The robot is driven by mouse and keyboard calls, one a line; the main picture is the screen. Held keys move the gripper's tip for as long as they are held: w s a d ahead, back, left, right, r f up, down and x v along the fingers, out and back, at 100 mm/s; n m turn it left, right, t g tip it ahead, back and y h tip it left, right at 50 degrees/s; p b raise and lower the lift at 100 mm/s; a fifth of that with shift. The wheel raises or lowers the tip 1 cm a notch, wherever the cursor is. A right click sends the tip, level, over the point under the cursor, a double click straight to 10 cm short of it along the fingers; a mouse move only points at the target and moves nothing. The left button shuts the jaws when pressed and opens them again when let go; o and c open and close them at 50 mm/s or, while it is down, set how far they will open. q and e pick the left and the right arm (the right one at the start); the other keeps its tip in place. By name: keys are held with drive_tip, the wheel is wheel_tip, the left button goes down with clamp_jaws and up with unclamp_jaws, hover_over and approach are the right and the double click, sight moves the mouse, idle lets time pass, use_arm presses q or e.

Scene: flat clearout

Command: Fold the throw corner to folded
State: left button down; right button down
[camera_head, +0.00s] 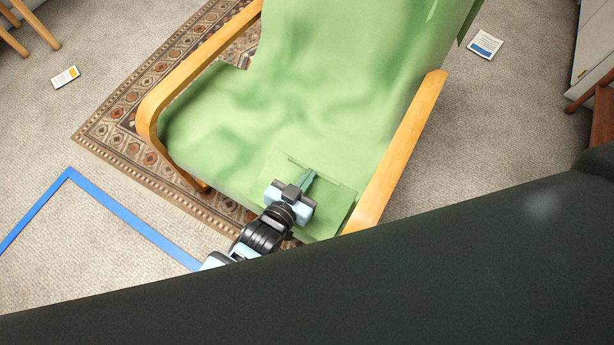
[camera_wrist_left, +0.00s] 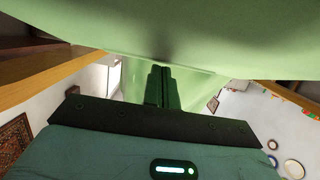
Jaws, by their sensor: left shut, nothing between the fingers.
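The light green throw (camera_head: 240,120) is draped over the seat and back of an armchair with wooden arms. At the front right of the seat, a squarish flap of the throw (camera_head: 338,202) lies with visible edges. My left gripper (camera_head: 308,178) is over this flap, its fingers shut and empty. Whether the fingertips touch the cloth is hard to tell. In the left wrist view the shut fingers (camera_wrist_left: 161,72) point at the green cloth (camera_wrist_left: 215,35), which fills the top. My right gripper is not in view.
The chair's wooden arms (camera_head: 410,140) flank the seat closely. A patterned rug (camera_head: 110,130) lies under the chair. Blue tape (camera_head: 130,225) marks the floor at left. Cards lie on the carpet at left (camera_head: 65,77) and right (camera_head: 485,44). A large dark form hides the bottom.

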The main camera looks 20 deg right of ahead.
use_arm(q)
drive_tip(key=shift+w+d+f+g+y+p, duration=0.3)
drive_tip(key=shift+f+g+y+p, duration=0.15)
drive_tip(key=shift+p, duration=0.2)
drive_tip(key=f, duration=0.2)
drive_tip(key=f+g+y, duration=0.1)
drive_tip(key=shift+w+d+f+b, duration=0.1)
drive_tip(key=shift+w+d+b, duration=0.15)
drive_tip(key=shift+b, duration=0.15)
drive_tip(key=shift+w+d+r, duration=0.1)
drive_tip(key=shift+r, duration=0.1)
